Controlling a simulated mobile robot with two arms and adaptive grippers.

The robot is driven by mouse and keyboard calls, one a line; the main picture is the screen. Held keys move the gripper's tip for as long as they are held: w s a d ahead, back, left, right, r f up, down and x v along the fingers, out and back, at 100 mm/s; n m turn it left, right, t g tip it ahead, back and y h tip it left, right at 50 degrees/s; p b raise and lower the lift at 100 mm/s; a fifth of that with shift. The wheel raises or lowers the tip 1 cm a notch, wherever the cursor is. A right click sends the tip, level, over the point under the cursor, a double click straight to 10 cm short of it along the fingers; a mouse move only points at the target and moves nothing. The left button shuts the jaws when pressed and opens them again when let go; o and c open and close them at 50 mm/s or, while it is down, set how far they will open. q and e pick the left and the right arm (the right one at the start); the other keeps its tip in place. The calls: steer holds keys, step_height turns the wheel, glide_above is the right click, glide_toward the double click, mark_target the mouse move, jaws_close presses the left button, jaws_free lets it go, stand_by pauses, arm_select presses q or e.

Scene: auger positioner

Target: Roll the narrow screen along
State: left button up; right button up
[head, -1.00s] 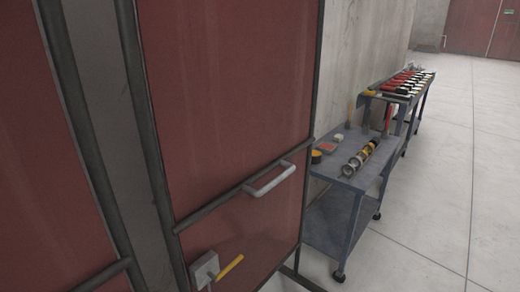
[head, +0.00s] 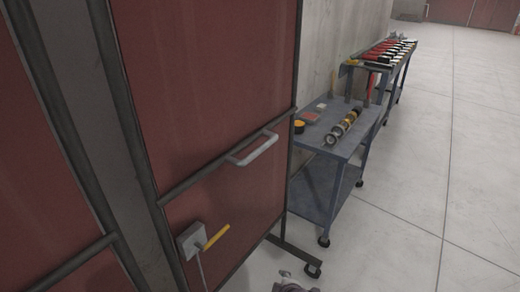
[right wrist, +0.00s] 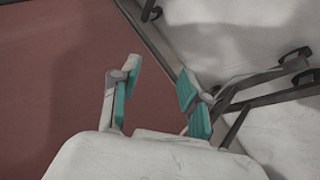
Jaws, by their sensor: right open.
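A red screen panel (head: 205,75) in a dark tubular frame stands at the left of the head view. It carries a pale bar handle (head: 253,150) and a grey box with a yellow lever (head: 216,238). Another red panel (head: 40,170) stands left of it; I cannot tell which is narrower. A bit of my right gripper (head: 290,286) shows at the bottom edge. In the right wrist view the right gripper (right wrist: 158,82) is open and empty, its teal-padded fingers apart, with a red panel (right wrist: 55,85) behind and to its left. My left gripper is not in view.
A caster foot (head: 312,268) sticks out at the panel's base. A blue-grey cart (head: 345,155) with parts on top stands beyond it along the concrete wall, with another cart (head: 395,70) farther back. The floor (head: 470,180) on the right is clear.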

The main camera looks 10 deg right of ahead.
steer(key=w+a+r+n+t, duration=0.15)
steer(key=w+r, duration=0.25)
steer(key=r, duration=0.6)
steer(key=w+a+r+n+t, duration=0.15)
steer(key=w+r, duration=0.25)
steer(key=r, duration=0.5)
steer(key=n+t, duration=0.3)
steer(key=t, duration=0.1)
glide_toward(261, 152)
steer(key=shift+h, duration=0.4)
steer(key=w, duration=0.3)
steer(key=w+f, duration=0.1)
steer(key=w, duration=0.7)
steer(key=shift+w+f, duration=0.15)
steer(key=shift+f, duration=0.2)
jaws_close()
